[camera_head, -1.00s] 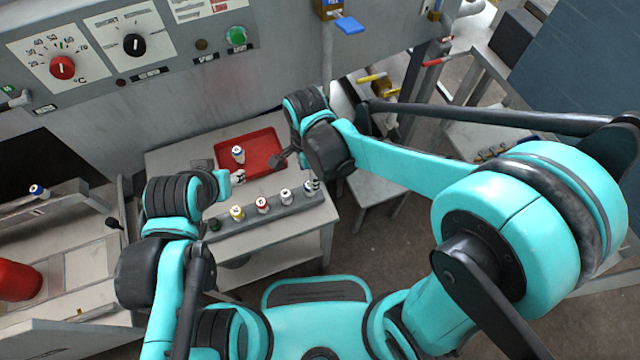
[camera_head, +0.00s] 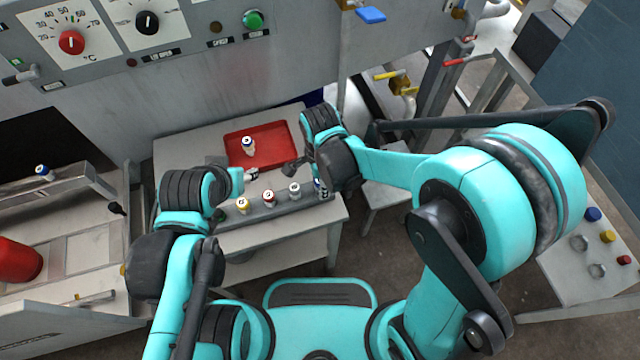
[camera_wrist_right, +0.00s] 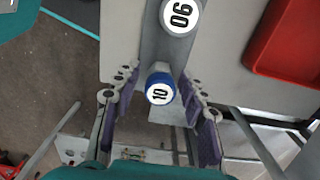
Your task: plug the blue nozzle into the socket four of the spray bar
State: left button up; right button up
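The spray bar (camera_head: 282,207) lies along the front of the small table and carries a yellow nozzle (camera_head: 243,205), a red one (camera_head: 269,197) and a grey-white one (camera_head: 295,190). A blue nozzle marked 10 (camera_wrist_right: 160,88) is at its right end. My right gripper (camera_wrist_right: 160,82) is open, with a finger on each side of this nozzle and visible gaps. Another blue-banded nozzle (camera_head: 249,146) stands upright in the red tray (camera_head: 285,152). My left gripper (camera_head: 238,180) is near a white-topped, dark-marked nozzle (camera_head: 252,174); its fingers are not clear.
A grey control panel (camera_head: 195,75) with dials stands behind the table. A side bench (camera_head: 70,205) at left holds another blue-banded nozzle (camera_head: 43,171) and a red cylinder (camera_head: 18,260). A table with coloured knobs (camera_head: 570,280) is at right.

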grip_shut()
jog(key=shift+r, duration=0.15)
